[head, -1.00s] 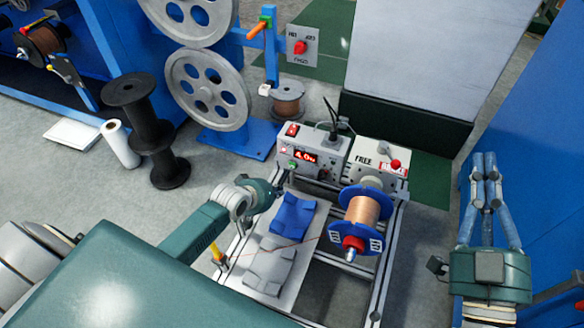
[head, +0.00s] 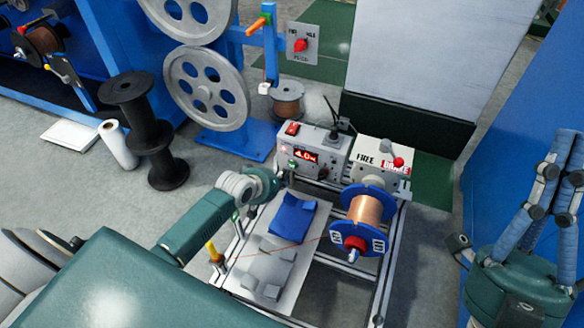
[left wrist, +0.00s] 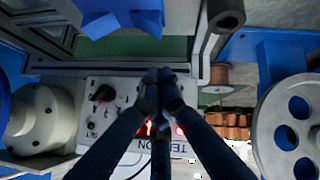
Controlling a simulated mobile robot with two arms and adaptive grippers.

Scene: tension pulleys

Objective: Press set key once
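The grey tension control box (head: 312,142) stands on the bench rig, with a lit red display (head: 305,155) on its front. My left gripper (head: 284,180) is just in front of the box's lower left side and hides part of its front. In the left wrist view my left gripper (left wrist: 160,80) has its fingers together, empty, before the upside-down panel (left wrist: 100,120). They partly cover the red lights. A black knob (left wrist: 103,93) and small marks with lettering are left of the fingers. My right gripper (head: 565,165) is at the right edge, partly cut off.
A copper wire spool with blue flanges (head: 367,208) is right of the box, below a FREE/BRAKE unit (head: 382,158) with a red knob. Black reels (head: 150,140) stand at left.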

